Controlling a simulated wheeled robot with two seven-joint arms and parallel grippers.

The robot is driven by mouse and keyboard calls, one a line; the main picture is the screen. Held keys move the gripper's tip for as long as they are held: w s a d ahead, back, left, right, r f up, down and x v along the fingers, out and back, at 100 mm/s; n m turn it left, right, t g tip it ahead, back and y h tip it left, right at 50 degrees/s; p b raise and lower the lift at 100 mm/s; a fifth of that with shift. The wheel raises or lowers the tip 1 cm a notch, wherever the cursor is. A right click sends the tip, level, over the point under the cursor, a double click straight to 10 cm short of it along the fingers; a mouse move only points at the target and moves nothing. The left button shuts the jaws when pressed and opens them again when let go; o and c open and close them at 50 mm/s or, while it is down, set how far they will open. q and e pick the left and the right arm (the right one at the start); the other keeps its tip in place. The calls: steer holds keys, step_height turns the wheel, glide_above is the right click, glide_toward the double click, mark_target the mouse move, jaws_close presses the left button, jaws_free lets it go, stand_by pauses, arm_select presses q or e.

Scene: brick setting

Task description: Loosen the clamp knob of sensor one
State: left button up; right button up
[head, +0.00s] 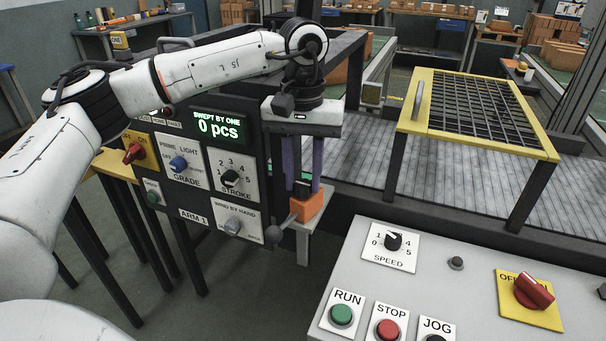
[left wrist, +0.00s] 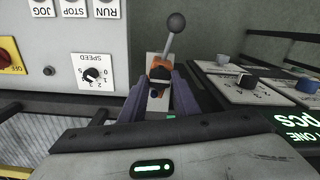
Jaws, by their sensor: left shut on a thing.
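My left gripper (head: 303,190) points straight down with its two purple fingers beside the display panel. In the left wrist view the fingers (left wrist: 160,95) close in on a small dark knob (left wrist: 160,74) on top of an orange block. The orange block (head: 307,208) sits on a light stand directly below the fingertips; it also shows in the left wrist view (left wrist: 165,64). A grey rod with a ball end (head: 273,235) sticks out from the block. The fingers partly hide the knob. I cannot read a sensor label on it. My right gripper is not in view.
The dark panel (head: 194,214) with dials and a "0 pcs" display stands close to the left of the gripper. A grey control desk (head: 370,290) is at front right. A yellow-framed grille (head: 420,100) stands over the grey slatted bed (head: 370,150) behind.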

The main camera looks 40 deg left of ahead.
mark_target(302, 183)
arm_select(q)
steer(key=o, duration=1.1)
steer(key=shift+c, duration=0.2)
step_height(302, 183, up, 10)
steer(key=shift+r, duration=0.2)
